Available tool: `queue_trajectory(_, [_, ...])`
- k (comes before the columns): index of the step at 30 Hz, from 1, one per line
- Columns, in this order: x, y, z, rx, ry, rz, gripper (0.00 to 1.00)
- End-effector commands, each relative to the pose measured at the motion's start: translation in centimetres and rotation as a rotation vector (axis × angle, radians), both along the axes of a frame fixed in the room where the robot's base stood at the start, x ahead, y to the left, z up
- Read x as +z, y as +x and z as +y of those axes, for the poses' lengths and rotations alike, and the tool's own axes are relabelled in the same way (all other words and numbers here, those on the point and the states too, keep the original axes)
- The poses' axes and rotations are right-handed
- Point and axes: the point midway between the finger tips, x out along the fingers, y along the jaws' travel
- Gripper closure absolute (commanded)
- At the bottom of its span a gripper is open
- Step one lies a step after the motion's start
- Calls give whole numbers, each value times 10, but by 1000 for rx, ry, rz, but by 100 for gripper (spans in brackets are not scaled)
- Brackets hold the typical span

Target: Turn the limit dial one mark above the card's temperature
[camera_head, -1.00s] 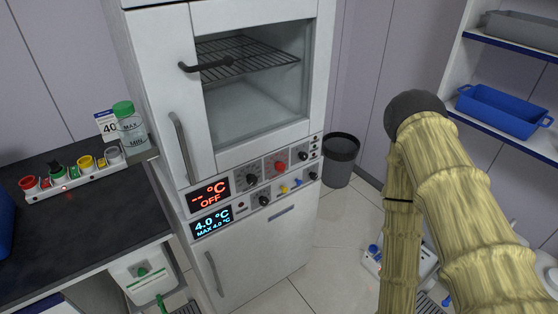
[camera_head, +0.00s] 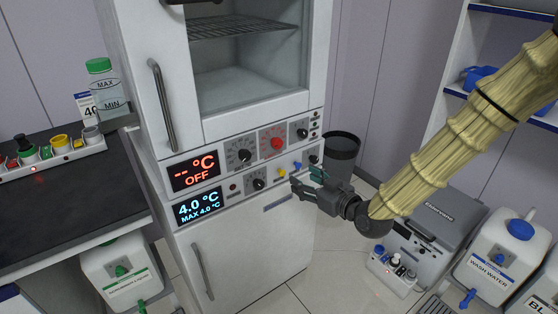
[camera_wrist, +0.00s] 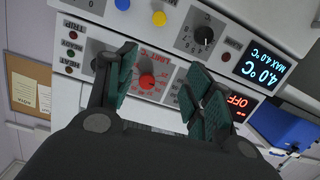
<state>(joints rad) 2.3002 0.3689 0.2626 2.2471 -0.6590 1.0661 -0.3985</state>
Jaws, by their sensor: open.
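In the wrist view the red dial (camera_wrist: 147,81) shows upside down between my fingers under red "LIMIT °C" lettering. My gripper (camera_head: 306,179), dark with green finger pads, is open and empty. In the head view it is below and right of the dial, apart from it. The card (camera_head: 84,101) stands behind a green-capped bottle and shows "40"; the rest is hidden. The dial's exact setting is too small to read.
Black knobs (camera_head: 240,155) flank the dial. A yellow button (camera_head: 281,172), a blue button (camera_head: 297,166) and another black knob (camera_head: 258,184) sit below. The upper display (camera_head: 194,170) reads "-- °C OFF"; the lower display (camera_head: 199,207) reads 4.0 °C, MAX 4.0 °C.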

Motion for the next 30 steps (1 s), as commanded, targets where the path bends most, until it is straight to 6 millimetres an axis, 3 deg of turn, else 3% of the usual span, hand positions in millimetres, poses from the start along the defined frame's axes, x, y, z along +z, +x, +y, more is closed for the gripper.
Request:
queue_trajectory(3, [32, 13, 5, 25, 15, -120, 48])
queue_trajectory(8, [54, 18, 9, 40, 20, -184, 48])
queue_trajectory(30, [55, 93, 70, 41, 20, -186, 48])
